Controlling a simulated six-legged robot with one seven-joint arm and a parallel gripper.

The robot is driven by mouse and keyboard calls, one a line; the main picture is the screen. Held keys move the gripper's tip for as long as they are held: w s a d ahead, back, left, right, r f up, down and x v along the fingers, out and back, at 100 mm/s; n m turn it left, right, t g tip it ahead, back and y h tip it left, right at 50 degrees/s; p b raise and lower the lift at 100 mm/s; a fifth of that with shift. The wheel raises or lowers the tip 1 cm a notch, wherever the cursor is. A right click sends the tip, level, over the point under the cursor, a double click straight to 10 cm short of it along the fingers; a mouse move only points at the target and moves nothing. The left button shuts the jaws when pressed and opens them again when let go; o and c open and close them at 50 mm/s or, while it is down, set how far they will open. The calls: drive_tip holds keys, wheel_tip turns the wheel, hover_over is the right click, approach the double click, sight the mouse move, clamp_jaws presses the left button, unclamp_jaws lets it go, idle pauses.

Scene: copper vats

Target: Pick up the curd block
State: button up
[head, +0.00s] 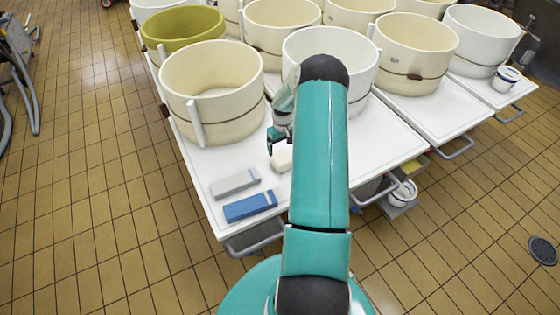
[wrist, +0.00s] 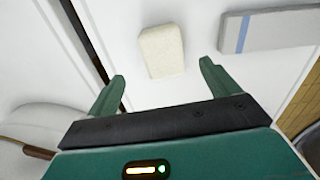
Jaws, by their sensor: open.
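The curd block (wrist: 162,51) is a small cream-coloured block lying on the white table. In the wrist view it lies ahead of the fingertips, roughly between their lines and a little left of middle. My gripper (wrist: 162,70) is open, with its two green fingers apart and nothing held. In the head view the curd block (head: 281,158) shows just left of my arm, partly hidden, with my gripper (head: 275,142) close above it.
A grey block (head: 235,183) and a blue block (head: 250,206) lie near the front left edge of the white table (head: 205,165). A large cream vat (head: 212,95) stands behind, with several more vats beyond. Bare tabletop lies around the curd block.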

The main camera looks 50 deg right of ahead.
sight(281, 157)
wheel_tip(281, 157, down, 4)
drive_tip(key=shift+a+r, duration=0.1)
drive_tip(key=shift+w+f, duration=0.15)
drive_tip(key=shift+f, duration=1.25)
drive_tip(key=shift+w+f, duration=0.15)
drive_tip(key=shift+f, duration=1.2)
drive_tip(key=c, duration=1.3)
